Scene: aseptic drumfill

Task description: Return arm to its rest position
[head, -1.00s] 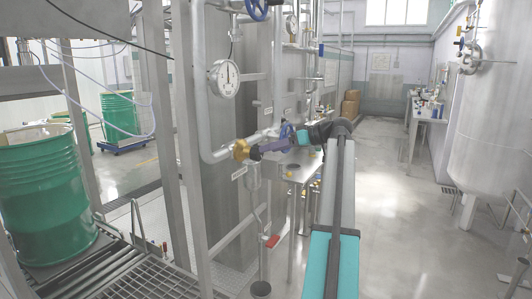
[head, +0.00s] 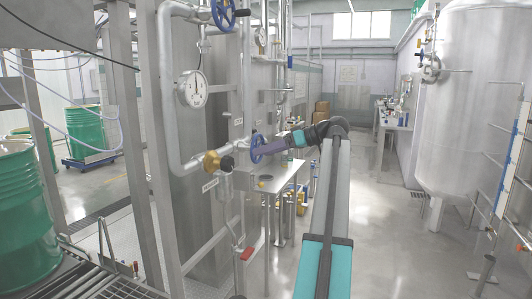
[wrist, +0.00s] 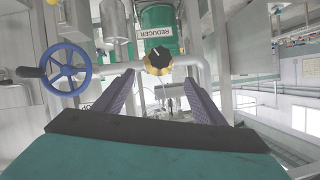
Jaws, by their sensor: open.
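My arm reaches up from the bottom of the head view, and its end points left, toward the pipework. My gripper (head: 256,153) is at its tip, in front of a blue handwheel (head: 256,146) in the picture. In the wrist view my gripper (wrist: 158,76) shows two purple ridged fingers spread apart with nothing between them. Beyond the fingertips is a black and gold knob (wrist: 157,61) under a REDUCER label (wrist: 158,33). In the head view the knob (head: 214,161) sits left of my fingers, with a visible gap.
A gauge (head: 191,88) and a vertical pipe (head: 168,100) stand left of my arm. A small steel table (head: 270,183) is behind the gripper. A large steel tank (head: 460,110) stands right. Open floor (head: 385,220) lies right of my arm. A green drum (head: 22,215) is far left.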

